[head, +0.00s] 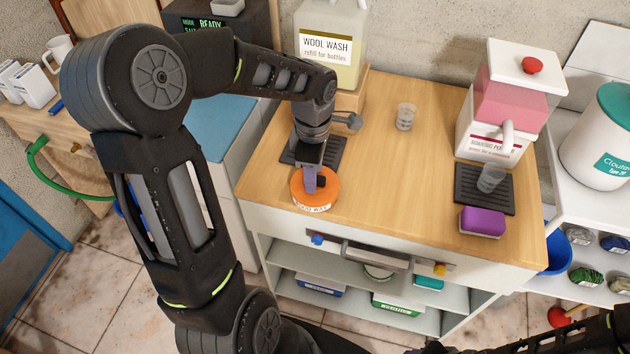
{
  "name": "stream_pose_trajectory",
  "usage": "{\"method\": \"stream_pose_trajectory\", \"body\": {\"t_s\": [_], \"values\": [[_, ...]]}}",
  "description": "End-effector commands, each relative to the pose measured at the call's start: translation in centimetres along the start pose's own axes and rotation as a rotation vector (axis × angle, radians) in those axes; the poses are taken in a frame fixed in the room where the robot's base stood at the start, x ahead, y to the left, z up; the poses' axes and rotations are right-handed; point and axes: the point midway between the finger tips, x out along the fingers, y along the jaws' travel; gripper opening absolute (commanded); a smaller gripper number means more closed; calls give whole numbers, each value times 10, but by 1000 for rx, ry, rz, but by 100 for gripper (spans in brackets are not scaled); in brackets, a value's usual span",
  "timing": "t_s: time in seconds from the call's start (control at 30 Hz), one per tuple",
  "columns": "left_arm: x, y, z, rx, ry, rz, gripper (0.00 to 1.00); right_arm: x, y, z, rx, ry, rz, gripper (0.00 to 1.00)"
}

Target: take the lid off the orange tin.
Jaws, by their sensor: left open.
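The orange tin (329,194) stands near the front left edge of the wooden counter (400,180). Its round orange top shows, and a pale label with dark print shows on its front side. My left gripper (315,184) points down over the top of the tin, with its fingers open. The fingers and a purple part there cover the middle of the top, and I cannot tell whether they touch it. My right gripper is not in view.
A wool wash bottle (330,45) stands behind my left gripper on a wooden block. A small glass (405,117) stands mid-counter. A pink dispenser (507,100) with a glass (490,178) on a dark tray and a purple block (482,222) are at the right. Mid-counter is mostly free.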

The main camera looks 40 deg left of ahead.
Motion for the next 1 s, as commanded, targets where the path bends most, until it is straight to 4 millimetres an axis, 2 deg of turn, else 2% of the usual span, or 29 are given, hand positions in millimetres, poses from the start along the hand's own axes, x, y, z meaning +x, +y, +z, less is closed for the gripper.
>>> {"method": "stream_pose_trajectory", "body": {"t_s": [0.13,0.67,1.0], "values": [[0,0,0,0,0,0,43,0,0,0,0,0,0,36],[0,0,0,0,0,0,0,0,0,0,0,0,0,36],[0,0,0,0,0,0,0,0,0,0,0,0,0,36]]}}
